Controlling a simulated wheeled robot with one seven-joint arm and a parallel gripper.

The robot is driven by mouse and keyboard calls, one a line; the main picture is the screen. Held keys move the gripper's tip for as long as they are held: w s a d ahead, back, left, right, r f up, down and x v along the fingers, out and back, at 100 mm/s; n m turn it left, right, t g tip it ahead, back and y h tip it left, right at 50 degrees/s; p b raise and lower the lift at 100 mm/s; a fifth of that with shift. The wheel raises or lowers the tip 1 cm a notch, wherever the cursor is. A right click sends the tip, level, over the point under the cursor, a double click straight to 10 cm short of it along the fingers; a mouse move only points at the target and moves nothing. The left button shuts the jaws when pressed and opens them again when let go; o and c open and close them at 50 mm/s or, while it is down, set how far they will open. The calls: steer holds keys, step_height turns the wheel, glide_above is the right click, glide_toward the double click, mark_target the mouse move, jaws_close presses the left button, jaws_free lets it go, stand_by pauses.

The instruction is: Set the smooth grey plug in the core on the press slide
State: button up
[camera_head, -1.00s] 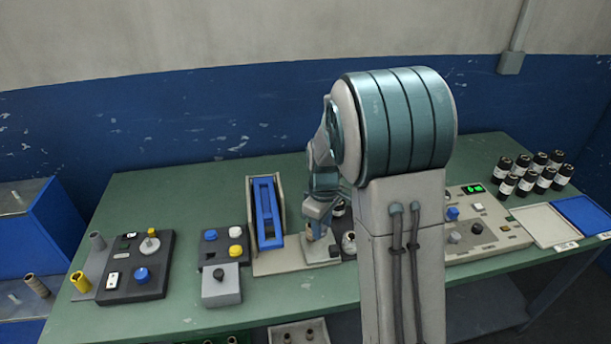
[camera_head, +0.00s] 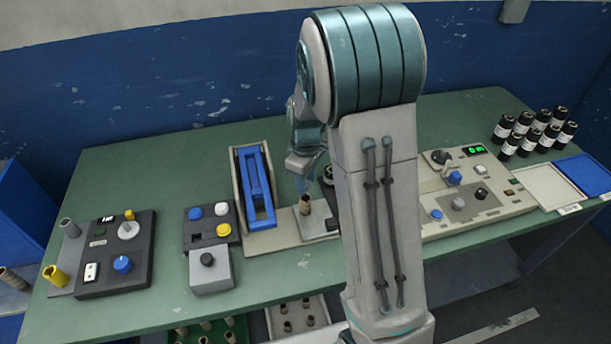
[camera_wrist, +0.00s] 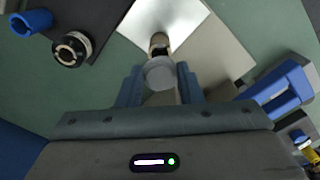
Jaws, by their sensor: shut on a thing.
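My gripper (camera_wrist: 160,88) is shut on the smooth grey plug (camera_wrist: 160,73), whose round pale end shows between the fingers in the wrist view. The brown core (camera_head: 305,205) stands upright on the light plate of the press slide (camera_head: 318,226) in the head view. In the wrist view the core (camera_wrist: 159,42) shows just beyond the plug, on the pale slide plate (camera_wrist: 180,18). In the head view my gripper (camera_head: 304,186) is just above the core. The plug is not clear there, and I cannot tell whether it touches the core.
A blue chute (camera_head: 258,188) stands left of the slide. Button boxes (camera_head: 209,225) and a dark panel (camera_head: 118,262) are further left. A control panel (camera_head: 470,190), several black rolls (camera_head: 535,133) and trays (camera_head: 548,188) are at right. My arm hides the bench middle.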

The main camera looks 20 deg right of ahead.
mark_target(307, 184)
steer(key=shift+f, duration=0.6)
steer(key=shift+d, duration=0.1)
steer(key=shift+f+b, duration=0.15)
steer(key=shift+b, duration=0.3)
steer(key=shift+f, duration=0.25)
steer(key=shift+f+b, duration=0.25)
steer(key=shift+b, duration=0.3)
stand_by(0.6)
steer(key=shift+f+b, duration=0.35)
steer(key=shift+f, duration=0.1)
stand_by(0.4)
